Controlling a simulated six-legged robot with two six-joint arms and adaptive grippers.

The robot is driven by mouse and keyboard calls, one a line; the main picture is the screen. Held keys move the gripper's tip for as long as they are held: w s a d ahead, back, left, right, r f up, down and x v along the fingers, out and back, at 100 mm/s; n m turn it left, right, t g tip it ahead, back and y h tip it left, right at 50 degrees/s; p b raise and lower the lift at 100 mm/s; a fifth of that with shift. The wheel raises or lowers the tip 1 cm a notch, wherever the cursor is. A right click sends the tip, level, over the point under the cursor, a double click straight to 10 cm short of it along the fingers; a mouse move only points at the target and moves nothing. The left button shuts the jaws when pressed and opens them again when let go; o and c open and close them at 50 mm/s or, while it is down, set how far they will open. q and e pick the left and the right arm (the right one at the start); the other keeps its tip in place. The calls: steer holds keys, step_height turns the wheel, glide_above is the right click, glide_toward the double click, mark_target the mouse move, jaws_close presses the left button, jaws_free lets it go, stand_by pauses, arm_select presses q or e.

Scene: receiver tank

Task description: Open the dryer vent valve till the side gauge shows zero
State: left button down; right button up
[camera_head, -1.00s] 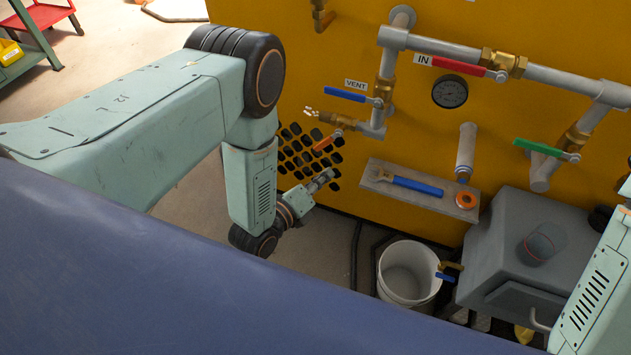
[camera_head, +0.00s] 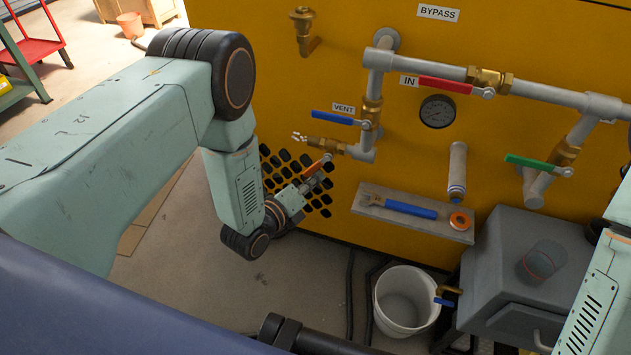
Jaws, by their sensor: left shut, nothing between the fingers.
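The vent valve's blue lever (camera_head: 334,118) sits beside the VENT label (camera_head: 343,107) and lies level across its upright pipe. Below it, a brass valve (camera_head: 326,146) points left and has an orange lever (camera_head: 317,166) slanting down to the left. The round dark side gauge (camera_head: 438,111) is on the yellow panel; its needle is too small to read. My left gripper (camera_head: 318,184) is shut and empty, just below the orange lever; I cannot tell whether they touch. My right gripper is out of view; only part of my right arm shows at the right edge.
A red lever (camera_head: 445,85) marked IN and a green lever (camera_head: 531,161) are on the pipes. A grey shelf (camera_head: 375,213) holds a blue-handled wrench (camera_head: 410,209) and an orange ring (camera_head: 460,221). A white bucket (camera_head: 403,300) stands below, beside a grey machine (camera_head: 520,270).

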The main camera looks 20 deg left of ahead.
arm_select(q)
steer(key=shift+a+r+m+p, duration=0.1)
steer(key=shift+a+m+p, duration=0.1)
steer(key=shift+m+p, duration=0.15)
steer(key=shift+a+r, duration=0.1)
steer(key=shift+a, duration=0.05)
steer(key=shift+w+a+r+m+y+p, duration=0.15)
steer(key=shift+a+r+p, duration=0.4)
steer(key=shift+p, duration=0.5)
steer(key=shift+a+r+m+y+p, duration=0.15)
steer(key=shift+a+r+p, duration=0.35)
steer(key=shift+p, duration=0.55)
steer(key=shift+a, duration=0.1)
steer(key=shift+f, duration=0.1)
